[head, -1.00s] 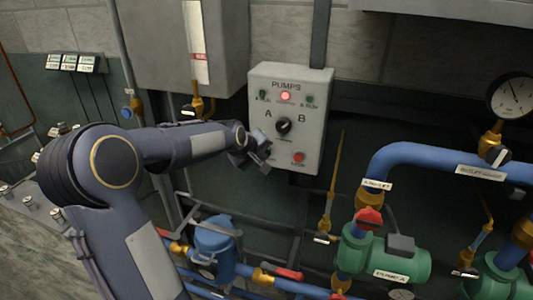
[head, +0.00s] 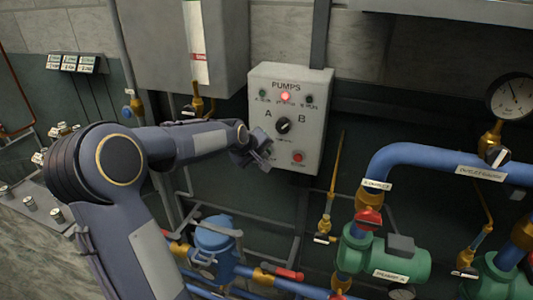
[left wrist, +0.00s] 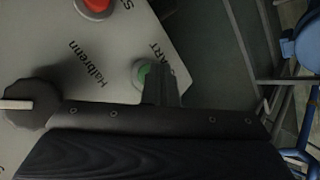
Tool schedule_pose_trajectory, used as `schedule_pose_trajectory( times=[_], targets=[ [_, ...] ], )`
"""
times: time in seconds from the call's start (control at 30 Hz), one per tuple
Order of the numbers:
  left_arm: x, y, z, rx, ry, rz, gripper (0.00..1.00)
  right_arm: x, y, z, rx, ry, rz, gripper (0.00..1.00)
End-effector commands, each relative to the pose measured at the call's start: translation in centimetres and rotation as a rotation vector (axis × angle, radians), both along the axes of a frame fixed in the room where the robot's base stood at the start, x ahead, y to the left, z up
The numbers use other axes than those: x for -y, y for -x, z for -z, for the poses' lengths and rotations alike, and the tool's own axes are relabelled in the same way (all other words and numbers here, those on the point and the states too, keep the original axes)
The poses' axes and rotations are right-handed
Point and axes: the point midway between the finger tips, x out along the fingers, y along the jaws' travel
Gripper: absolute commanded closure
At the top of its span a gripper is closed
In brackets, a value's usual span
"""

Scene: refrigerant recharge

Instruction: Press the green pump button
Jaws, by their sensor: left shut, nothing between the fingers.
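The grey pump panel (head: 312,150) hangs on the wall in the middle of the head view. My left gripper (head: 264,157) is shut and empty at the panel's lower left. In the left wrist view, the green button (left wrist: 143,74) is beside the word START. The shut fingers (left wrist: 160,84) of my left gripper overlap its right side there. I cannot tell whether they touch it. In the head view the gripper mostly hides the button. My right gripper is not in view.
The panel also has a black selector knob (head: 283,125), a red button (head: 298,157) and a lit red lamp (head: 286,97). Blue pipes (head: 430,153), a green pump (head: 385,255) and a gauge (head: 511,95) stand to the right. A grey cabinet (head: 160,50) is at upper left.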

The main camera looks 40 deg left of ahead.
Motion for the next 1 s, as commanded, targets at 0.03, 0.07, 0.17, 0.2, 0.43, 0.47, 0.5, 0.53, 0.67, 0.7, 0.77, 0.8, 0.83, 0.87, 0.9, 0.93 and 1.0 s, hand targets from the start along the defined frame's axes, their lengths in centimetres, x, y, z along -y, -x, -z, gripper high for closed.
schedule_pose_trajectory(
  times=[0.03, 0.07, 0.17, 0.2, 0.43, 0.47, 0.5, 0.53, 0.67, 0.7, 0.77, 0.8, 0.83, 0.87, 0.9, 0.93, 1.0],
  targets=[
    [0.0, -0.1, 0.0, 0.001, 0.000, 0.000, 1.00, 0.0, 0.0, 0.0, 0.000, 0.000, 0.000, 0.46],
    [0.0, -0.1, 0.0, 0.001, 0.000, 0.000, 1.00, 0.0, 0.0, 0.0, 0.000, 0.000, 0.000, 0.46],
    [-0.1, -0.2, 0.0, 0.001, 0.000, 0.000, 1.00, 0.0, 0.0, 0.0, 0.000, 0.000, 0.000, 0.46],
    [-0.1, -0.3, 0.0, 0.001, 0.000, 0.000, 1.00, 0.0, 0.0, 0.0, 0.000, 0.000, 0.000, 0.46],
    [-0.1, -0.3, 0.0, 0.001, 0.000, 0.000, 1.00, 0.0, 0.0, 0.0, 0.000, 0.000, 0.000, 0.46],
    [-0.1, -0.3, 0.0, 0.001, 0.000, 0.000, 1.00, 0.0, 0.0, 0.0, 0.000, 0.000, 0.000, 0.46],
    [-0.1, -0.3, 0.0, 0.001, 0.000, 0.000, 1.00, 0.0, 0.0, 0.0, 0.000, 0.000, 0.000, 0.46],
    [-0.1, -0.3, 0.0, 0.001, 0.000, 0.000, 1.00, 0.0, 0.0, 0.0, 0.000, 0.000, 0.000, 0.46],
    [-0.1, -0.1, 0.0, 0.002, -0.001, -0.001, 1.00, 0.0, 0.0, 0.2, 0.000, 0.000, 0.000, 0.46],
    [0.0, 0.1, 0.0, 0.002, -0.001, -0.001, 1.00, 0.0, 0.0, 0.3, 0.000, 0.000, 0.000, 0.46],
    [0.0, 0.4, 0.1, 0.002, -0.002, -0.002, 1.00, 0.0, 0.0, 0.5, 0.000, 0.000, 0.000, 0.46],
    [0.1, 0.6, 0.1, 0.002, -0.002, -0.002, 1.00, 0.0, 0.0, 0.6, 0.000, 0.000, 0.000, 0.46],
    [0.2, 0.8, 0.1, 0.002, -0.002, -0.002, 1.00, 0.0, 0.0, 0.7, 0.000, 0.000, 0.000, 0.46],
    [0.2, 0.9, 0.1, 0.001, -0.001, -0.002, 1.00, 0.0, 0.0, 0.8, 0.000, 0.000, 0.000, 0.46],
    [0.3, 1.1, 0.1, 0.001, -0.001, -0.002, 1.00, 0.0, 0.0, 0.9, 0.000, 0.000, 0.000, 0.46],
    [0.3, 1.3, 0.1, 0.001, -0.001, -0.001, 1.00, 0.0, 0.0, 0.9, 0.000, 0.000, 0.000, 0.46],
    [0.4, 1.4, 0.0, 0.001, -0.002, -0.001, 1.00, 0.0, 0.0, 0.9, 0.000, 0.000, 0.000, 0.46]
  ],
)
